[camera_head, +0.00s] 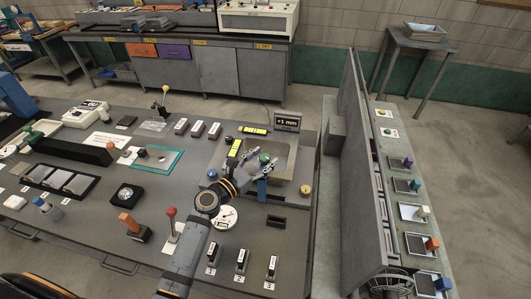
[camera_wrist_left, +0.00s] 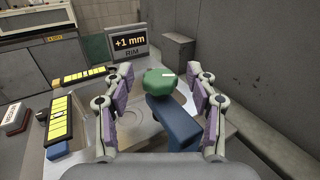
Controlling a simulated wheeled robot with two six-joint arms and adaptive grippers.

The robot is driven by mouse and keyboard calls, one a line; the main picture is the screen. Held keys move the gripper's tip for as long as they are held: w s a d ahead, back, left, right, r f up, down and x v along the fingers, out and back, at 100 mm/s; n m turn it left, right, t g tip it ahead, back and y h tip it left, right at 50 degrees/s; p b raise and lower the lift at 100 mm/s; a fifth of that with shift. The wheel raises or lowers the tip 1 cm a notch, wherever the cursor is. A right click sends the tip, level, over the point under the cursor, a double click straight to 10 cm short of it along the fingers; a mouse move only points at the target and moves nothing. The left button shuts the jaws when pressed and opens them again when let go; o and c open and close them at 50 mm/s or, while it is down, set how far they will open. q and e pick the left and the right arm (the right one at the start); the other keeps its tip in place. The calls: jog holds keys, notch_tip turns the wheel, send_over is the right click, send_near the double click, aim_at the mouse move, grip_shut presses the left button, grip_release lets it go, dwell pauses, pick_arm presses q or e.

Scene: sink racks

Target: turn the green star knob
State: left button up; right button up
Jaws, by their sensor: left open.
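The green star knob (camera_head: 265,158) sits on top of a blue post (camera_head: 262,190) at the shallow grey sink basin on the workbench. In the left wrist view the knob (camera_wrist_left: 167,84) is ahead of me, near the middle, above the blue post (camera_wrist_left: 172,125). My left gripper (camera_head: 258,162) is open, with its purple-padded fingers (camera_wrist_left: 160,90) spread to either side of the knob. Gaps show on both sides of the knob, and I see no contact. My right gripper is not in view.
A small display (camera_head: 288,121) behind the basin reads "+1 mm"; in the wrist view it (camera_wrist_left: 142,45) also says RIM. Yellow-black bars (camera_wrist_left: 83,78) stand left of the knob. A tall grey panel (camera_head: 358,180) rises to the right. A red-topped lever (camera_head: 171,212) stands near my arm.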

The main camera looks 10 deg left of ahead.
pick_arm(q)
jog(key=shift+w+d+r, duration=0.1)
jog(key=shift+w+d, duration=0.1)
jog(key=shift+w, duration=0.3)
jog(key=shift+d, duration=0.1)
jog(key=c, duration=1.2)
jog(key=shift+w+f+m+g+h+b, duration=0.1)
jog(key=shift+f+m+g+h+b, duration=0.05)
jog(key=shift+m+g+h+b, duration=0.9)
jog(key=shift+f+m+g+h+b, duration=0.15)
jog(key=shift+m+g+h+b, duration=0.65)
jog(key=shift+h, duration=0.35)
jog(key=m+g+h+b, duration=0.3)
jog(key=g, duration=0.1)
jog(key=shift+r+m+g, duration=0.1)
jog(key=shift+m+g, duration=0.25)
jog(key=shift+r+m+g+h+b, duration=0.15)
jog(key=shift+m+g+h+b, duration=0.45)
jog(key=shift+m+g+b, duration=0.7)
jog(key=shift+r+g, duration=0.1)
jog(key=shift+g, duration=0.3)
jog(key=o, duration=1.2)
